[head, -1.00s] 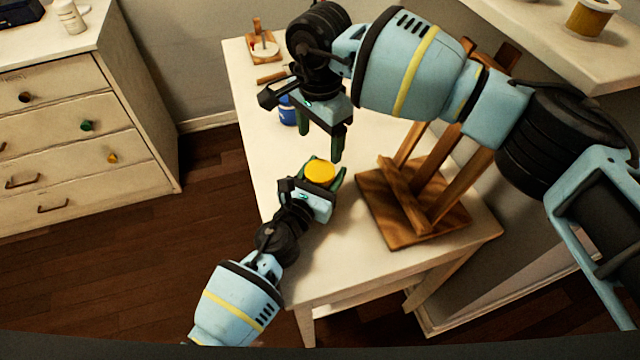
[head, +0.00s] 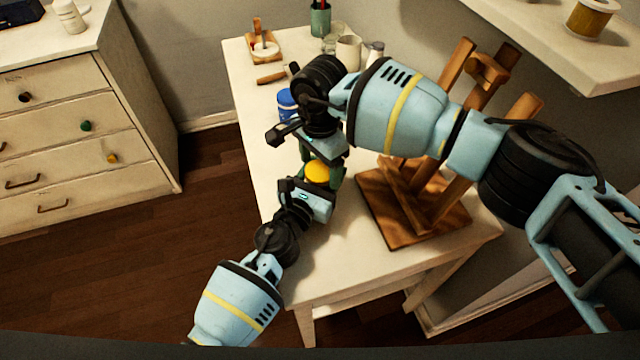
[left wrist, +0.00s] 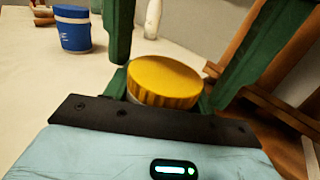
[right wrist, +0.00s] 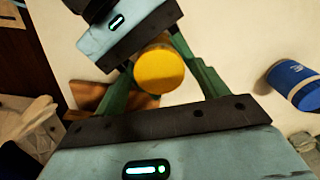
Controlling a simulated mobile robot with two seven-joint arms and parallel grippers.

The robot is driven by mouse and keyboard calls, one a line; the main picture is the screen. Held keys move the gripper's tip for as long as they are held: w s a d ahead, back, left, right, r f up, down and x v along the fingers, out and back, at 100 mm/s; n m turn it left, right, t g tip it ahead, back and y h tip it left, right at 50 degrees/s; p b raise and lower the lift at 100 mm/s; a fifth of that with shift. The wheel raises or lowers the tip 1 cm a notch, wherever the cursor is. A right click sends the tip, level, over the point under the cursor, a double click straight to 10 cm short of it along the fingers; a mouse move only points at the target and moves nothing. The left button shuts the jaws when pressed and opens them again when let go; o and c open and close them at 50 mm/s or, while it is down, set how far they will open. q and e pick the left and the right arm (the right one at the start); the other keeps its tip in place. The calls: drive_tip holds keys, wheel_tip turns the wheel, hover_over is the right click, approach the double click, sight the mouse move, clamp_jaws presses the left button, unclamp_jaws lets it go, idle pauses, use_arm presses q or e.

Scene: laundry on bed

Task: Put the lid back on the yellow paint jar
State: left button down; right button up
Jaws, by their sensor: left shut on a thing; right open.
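The yellow ribbed lid (head: 317,172) sits on top of a pale jar, whose body shows only as a sliver under the lid in the left wrist view (left wrist: 165,80). I cannot tell whether the lid is fully seated. My left gripper (head: 319,186) is shut on the jar from the front, just above the table. My right gripper (head: 321,163) is open and points down from above. Its two fingers stand on either side of the lid in the left wrist view. The lid also shows between them in the right wrist view (right wrist: 158,71).
A blue jar (head: 287,104) stands on the white table (head: 262,160) behind the grippers. A wooden easel (head: 385,215) stands to the right, close to my right arm. A wooden tray (head: 262,48), a cup (head: 348,52) and a pencil holder (head: 320,22) are at the back.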

drive_tip(key=shift+f, duration=0.1)
drive_tip(key=shift+c, duration=0.4)
drive_tip(key=c, duration=0.9)
drive_tip(key=shift+m, duration=1.7)
drive_tip(key=o, duration=1.1)
drive_tip(key=shift+c, duration=0.2)
drive_tip(key=shift+r, duration=2.3)
